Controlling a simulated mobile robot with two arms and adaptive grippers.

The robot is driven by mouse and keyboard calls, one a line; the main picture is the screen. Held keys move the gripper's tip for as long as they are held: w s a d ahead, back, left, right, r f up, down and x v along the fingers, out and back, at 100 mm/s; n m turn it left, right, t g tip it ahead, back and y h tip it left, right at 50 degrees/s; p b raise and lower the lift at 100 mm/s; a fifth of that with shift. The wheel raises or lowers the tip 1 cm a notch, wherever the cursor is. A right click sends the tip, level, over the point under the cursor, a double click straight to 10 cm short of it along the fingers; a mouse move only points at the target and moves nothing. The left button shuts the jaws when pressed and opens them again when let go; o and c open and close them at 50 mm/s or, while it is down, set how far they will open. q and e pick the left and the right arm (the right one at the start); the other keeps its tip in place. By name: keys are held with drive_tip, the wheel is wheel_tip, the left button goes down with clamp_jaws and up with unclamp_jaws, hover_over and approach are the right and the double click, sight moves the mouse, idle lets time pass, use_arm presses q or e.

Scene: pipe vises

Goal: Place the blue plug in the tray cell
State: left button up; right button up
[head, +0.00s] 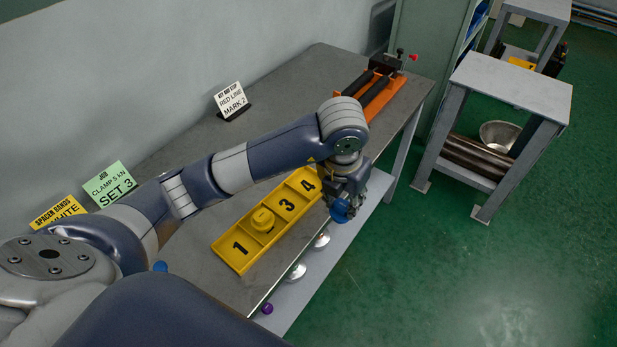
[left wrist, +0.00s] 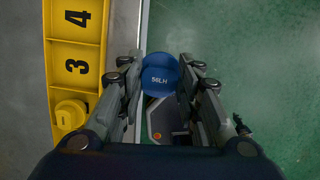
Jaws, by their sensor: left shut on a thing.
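My left gripper (head: 347,203) is shut on the blue plug (head: 340,211), just off the front edge of the table beside the tray. In the left wrist view the blue plug (left wrist: 160,74) is between the two fingers and bears the marking 56LH. The yellow tray (head: 231,258) lies on the table and shows cells marked 1, 3 and 4. A yellow plug (head: 262,219) sits in the cell between 1 and 3, hiding most of that cell's marking. Cells 3 and 4 look empty. My right gripper is not in view.
An orange vise (head: 372,95) stands at the table's far end. Sign cards (head: 231,101) stand along the wall. Silver round pieces (head: 297,272) and a purple plug (head: 267,308) show below the table's front edge. A grey side stand (head: 513,85) holds pipes and a bowl.

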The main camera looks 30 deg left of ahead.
use_arm(q)
drive_tip(key=w+a+f+p, duration=0.1)
drive_tip(key=w+a, duration=0.1)
drive_tip(key=a, duration=0.2)
drive_tip(key=w+a+f+p, duration=0.2)
drive_tip(key=w+a, duration=0.1)
drive_tip(key=a, duration=0.1)
drive_tip(key=w+a+f+p, duration=0.1)
drive_tip(key=w+a+p, duration=0.1)
drive_tip(key=w+a, duration=0.1)
drive_tip(key=shift+w+a+f, duration=0.1)
drive_tip(key=shift+a+f, duration=0.05)
drive_tip(key=shift+a, duration=0.3)
drive_tip(key=shift+w+a+f, duration=0.1)
drive_tip(key=shift+a, duration=0.35)
drive_tip(key=shift+f, duration=0.2)
drive_tip(key=shift+f, duration=0.25)
drive_tip(key=o, duration=1.2)
drive_tip(key=shift+r, duration=0.1)
drive_tip(key=shift+c, duration=0.2)
